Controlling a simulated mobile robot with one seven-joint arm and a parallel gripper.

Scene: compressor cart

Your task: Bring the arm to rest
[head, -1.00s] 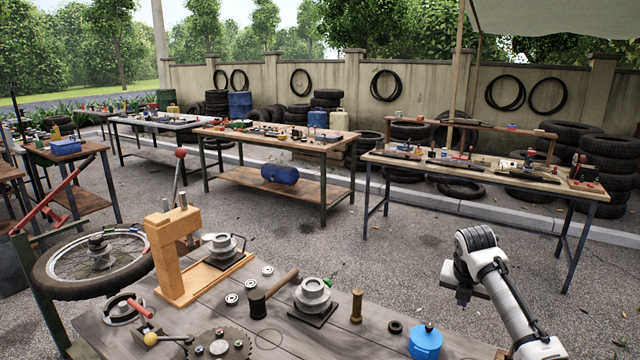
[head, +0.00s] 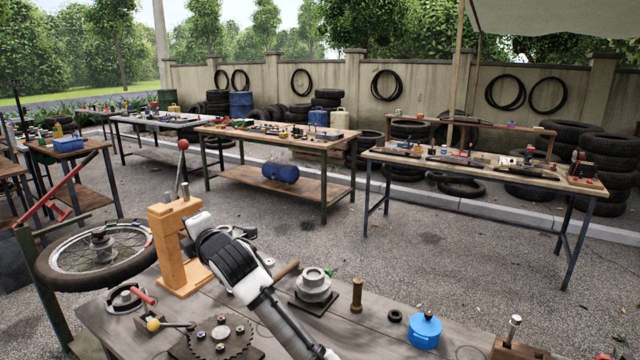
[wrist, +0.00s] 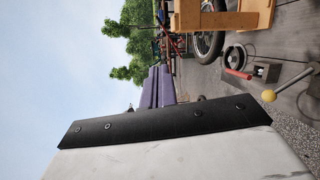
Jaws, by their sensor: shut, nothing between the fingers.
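My gripper (wrist: 160,70) shows in the wrist view as two purple-grey fingers side by side, closed together with nothing between them, beyond the black-edged white hand. In the head view my white and black arm reaches up from the bottom over the front workbench (head: 375,335). Its black wrist is beside the orange-brown wooden press frame (head: 165,245). The fingers are hidden there behind the wrist.
A stepped metal pulley (head: 314,285), a brass piece (head: 357,295), a blue pot (head: 425,330) and a toothed disc (head: 218,338) are on the bench near the arm. A spoked wheel (head: 72,255) is at left. Open gravel (head: 430,240) lies behind the bench.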

